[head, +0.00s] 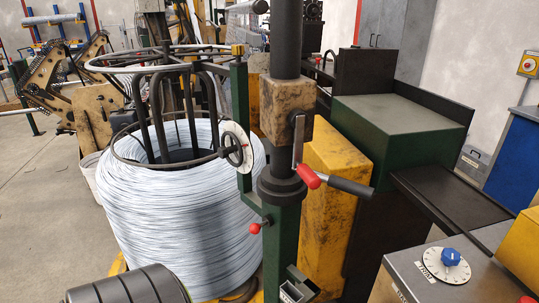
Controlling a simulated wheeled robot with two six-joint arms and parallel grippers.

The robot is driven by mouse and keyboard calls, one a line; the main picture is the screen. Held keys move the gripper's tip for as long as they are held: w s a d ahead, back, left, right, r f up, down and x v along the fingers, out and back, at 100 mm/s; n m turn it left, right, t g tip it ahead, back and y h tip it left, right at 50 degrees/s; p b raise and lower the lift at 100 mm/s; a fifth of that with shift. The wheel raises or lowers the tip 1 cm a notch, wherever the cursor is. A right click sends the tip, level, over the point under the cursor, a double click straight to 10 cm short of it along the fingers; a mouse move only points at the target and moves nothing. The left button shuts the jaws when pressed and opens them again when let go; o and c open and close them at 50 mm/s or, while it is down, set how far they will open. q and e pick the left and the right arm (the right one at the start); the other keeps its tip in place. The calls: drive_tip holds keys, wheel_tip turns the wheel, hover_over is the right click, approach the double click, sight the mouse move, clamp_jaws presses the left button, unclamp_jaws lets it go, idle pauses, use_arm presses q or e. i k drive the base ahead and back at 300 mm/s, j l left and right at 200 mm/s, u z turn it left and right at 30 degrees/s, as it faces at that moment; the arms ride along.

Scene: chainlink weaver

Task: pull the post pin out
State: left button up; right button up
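A pin with a red round knob (255,228) sticks out to the left from the green post (286,235), below the handwheel; I take it to be the post pin. Its shaft runs into the post and its inner end is hidden. Neither of my grippers shows in the head view.
A large coil of pale wire (180,225) stands close behind the pin. A small handwheel (237,148) sits above it. A yellow machine body (335,185) is right of the post. A control box with a blue knob (450,257) is at lower right. Open floor lies at left.

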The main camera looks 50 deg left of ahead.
sight(255, 228)
drive_tip(key=u, duration=1.65)
